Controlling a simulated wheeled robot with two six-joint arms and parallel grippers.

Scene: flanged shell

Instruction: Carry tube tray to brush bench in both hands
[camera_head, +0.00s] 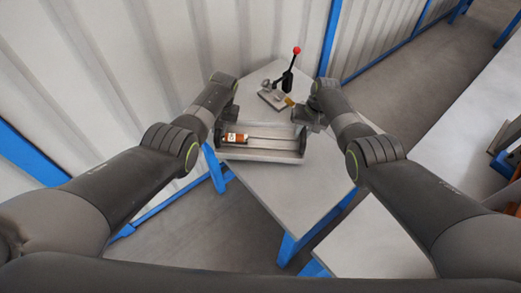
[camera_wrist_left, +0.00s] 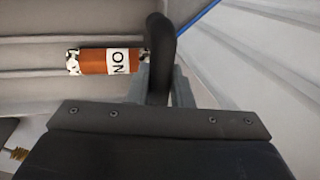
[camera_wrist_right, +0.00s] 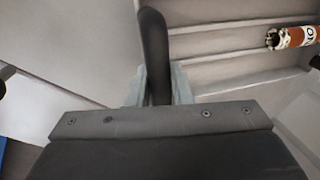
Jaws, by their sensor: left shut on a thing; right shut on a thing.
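The tube tray (camera_head: 262,154) is a grey, shallow, ridged tray with a dark handle at each end. It is in front of me over the grey table; I cannot tell whether it touches the top. An orange and white labelled tube (camera_head: 235,138) lies in its left part, and the tube also shows in the left wrist view (camera_wrist_left: 107,61) and right wrist view (camera_wrist_right: 290,37). My left gripper (camera_head: 221,122) is shut on the tray's left handle (camera_wrist_left: 160,45). My right gripper (camera_head: 302,119) is shut on the right handle (camera_wrist_right: 153,45).
The grey table (camera_head: 293,196) has blue legs. A toggle clamp with a red knob (camera_head: 296,50) stands on a plate behind the tray. A corrugated wall (camera_head: 150,60) is close at the back left. Another grey bench (camera_head: 465,125) stands at the right.

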